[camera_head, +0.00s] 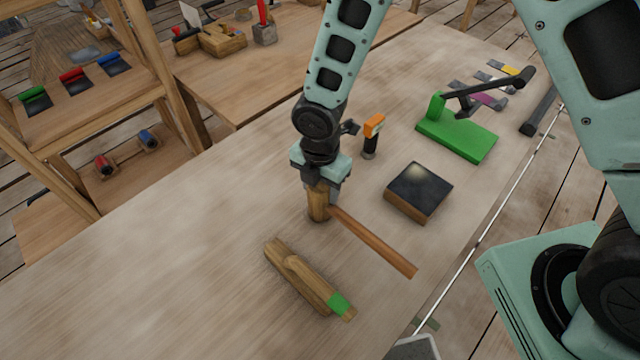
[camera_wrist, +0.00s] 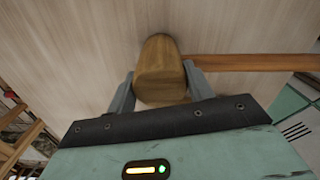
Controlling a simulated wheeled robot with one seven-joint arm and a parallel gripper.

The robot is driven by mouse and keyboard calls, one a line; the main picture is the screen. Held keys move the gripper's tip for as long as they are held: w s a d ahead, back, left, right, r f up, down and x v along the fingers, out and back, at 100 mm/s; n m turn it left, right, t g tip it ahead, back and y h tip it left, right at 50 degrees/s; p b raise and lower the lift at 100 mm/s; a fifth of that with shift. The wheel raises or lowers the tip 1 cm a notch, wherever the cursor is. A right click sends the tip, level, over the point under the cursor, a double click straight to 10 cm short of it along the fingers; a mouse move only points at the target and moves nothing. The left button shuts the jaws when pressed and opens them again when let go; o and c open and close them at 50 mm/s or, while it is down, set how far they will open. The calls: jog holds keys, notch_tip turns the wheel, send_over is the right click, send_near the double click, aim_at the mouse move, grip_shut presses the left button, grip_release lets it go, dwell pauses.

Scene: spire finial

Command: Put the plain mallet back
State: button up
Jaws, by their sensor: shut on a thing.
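The plain mallet has a brown wooden head (camera_head: 319,206) and a reddish-brown handle (camera_head: 373,243) that points to the lower right in the head view. My gripper (camera_head: 320,186) is shut on the head from above, over the bench. In the wrist view the head (camera_wrist: 160,70) sits between the two grey fingers, and the handle (camera_wrist: 250,62) runs off to the right. The head's lower end is at or close above the bench top; I cannot tell if it touches.
On the bench (camera_head: 200,250), a long wooden piece with a green patch (camera_head: 300,275) lies in front of the mallet. A dark-topped block (camera_head: 418,192), an orange-topped tool (camera_head: 372,135) and a green stand (camera_head: 457,135) are to the right and behind. The bench's left side is clear.

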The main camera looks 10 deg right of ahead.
jog(key=shift+f, duration=0.2)
jog(key=shift+f, duration=0.15)
jog(key=o, duration=1.5)
